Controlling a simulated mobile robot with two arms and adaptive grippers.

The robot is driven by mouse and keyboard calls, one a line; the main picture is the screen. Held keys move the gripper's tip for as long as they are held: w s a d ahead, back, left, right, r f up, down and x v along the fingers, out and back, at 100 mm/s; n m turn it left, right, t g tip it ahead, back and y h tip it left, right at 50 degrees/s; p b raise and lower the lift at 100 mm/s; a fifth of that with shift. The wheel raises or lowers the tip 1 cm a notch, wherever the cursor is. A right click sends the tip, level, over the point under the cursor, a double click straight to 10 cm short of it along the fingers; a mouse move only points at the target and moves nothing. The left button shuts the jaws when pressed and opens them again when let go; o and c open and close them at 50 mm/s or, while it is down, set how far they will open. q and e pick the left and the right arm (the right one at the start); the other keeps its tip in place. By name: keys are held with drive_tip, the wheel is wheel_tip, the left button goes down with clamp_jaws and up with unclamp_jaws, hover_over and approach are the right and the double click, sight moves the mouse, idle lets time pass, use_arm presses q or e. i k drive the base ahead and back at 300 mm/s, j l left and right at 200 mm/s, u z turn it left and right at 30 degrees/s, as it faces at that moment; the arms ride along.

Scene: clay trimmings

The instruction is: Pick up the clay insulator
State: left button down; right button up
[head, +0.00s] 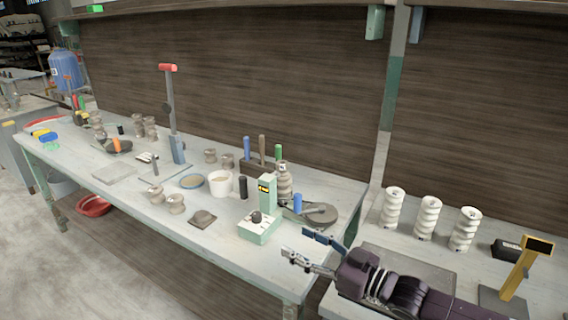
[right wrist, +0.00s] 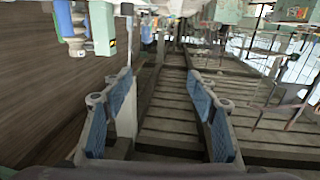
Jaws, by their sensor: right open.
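A grey-brown ribbed clay insulator (head: 285,183) stands upright on the long workbench, at the back edge of a round dark disc (head: 318,214). The mint-green box device in front hides its lower part. A pale ribbed piece at the top left of the right wrist view (right wrist: 70,22) may be the same insulator; I cannot be sure. My right gripper (head: 294,243) is open and empty, to the right of the mint-green device and nearer the camera than the insulator. Its two blue-padded fingers (right wrist: 161,75) stand wide apart in the right wrist view. My left gripper is not in view.
The mint-green device (head: 259,228) stands close to my right gripper. A tool block (head: 258,168), a white cup (head: 221,184) and several small clay pieces (head: 176,204) share the bench (head: 130,205). Three white insulators (head: 428,218) and a yellow stand (head: 524,268) are on the right bench.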

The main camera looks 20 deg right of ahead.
sight(284, 187)
drive_tip(key=i+l, duration=0.2)
drive_tip(key=i, duration=0.25)
drive_tip(key=i+l, duration=0.25)
drive_tip(key=i, duration=0.25)
